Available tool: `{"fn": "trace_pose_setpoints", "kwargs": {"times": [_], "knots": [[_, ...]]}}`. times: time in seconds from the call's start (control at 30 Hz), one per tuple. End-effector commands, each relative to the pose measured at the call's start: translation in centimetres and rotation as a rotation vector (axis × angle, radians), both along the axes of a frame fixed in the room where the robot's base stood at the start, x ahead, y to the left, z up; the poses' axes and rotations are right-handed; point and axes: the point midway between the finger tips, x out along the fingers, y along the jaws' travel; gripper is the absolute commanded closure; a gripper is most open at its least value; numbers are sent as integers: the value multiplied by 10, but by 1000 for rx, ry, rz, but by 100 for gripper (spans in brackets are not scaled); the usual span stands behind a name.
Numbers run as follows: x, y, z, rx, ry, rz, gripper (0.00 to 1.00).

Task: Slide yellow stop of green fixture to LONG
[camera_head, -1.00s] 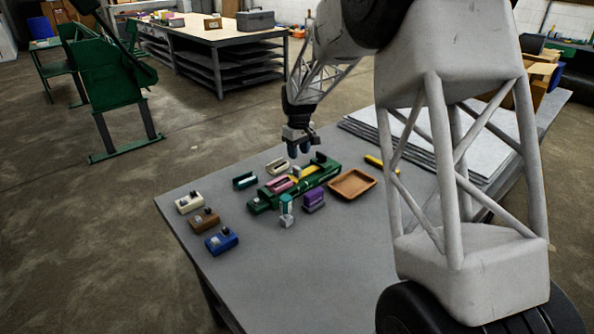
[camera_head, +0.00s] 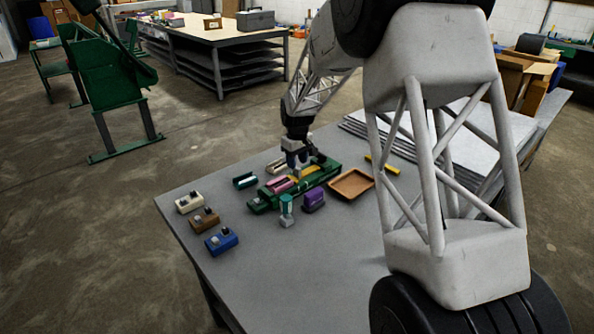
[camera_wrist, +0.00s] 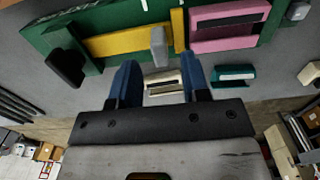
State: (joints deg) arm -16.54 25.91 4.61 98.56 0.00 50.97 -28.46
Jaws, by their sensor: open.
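The green fixture (camera_head: 318,180) lies on the grey table and also fills the top left of the wrist view (camera_wrist: 45,38). Its yellow stop (camera_head: 304,175) is a long bar with a raised end plate in the wrist view (camera_wrist: 112,43). A grey upright knob (camera_wrist: 158,46) stands by that end plate. A pink block (camera_wrist: 222,28) sits in the fixture just beyond the plate. My gripper (camera_head: 297,164) is open above the fixture. In the wrist view its blue fingers (camera_wrist: 160,72) appear on either side of the knob; contact cannot be told.
Teal (camera_head: 245,181) and cream (camera_head: 276,167) pieces lie behind the fixture. A purple block (camera_head: 314,201) and a teal-and-grey piece (camera_head: 286,208) stand in front. A brown tray (camera_head: 352,197) is at right. White, brown and blue blocks (camera_head: 222,243) sit at left. The front table is clear.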

Motion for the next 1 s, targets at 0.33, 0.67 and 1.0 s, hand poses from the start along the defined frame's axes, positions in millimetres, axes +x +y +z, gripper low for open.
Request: {"fn": "trace_pose_setpoints", "kwargs": {"times": [0.33, 0.67, 1.0], "knots": [[0, 0, -36, 1, -1, 0, 57], [0, 0, -42, 1, -1, 0, 57], [0, 0, -42, 1, -1, 0, 94]]}}
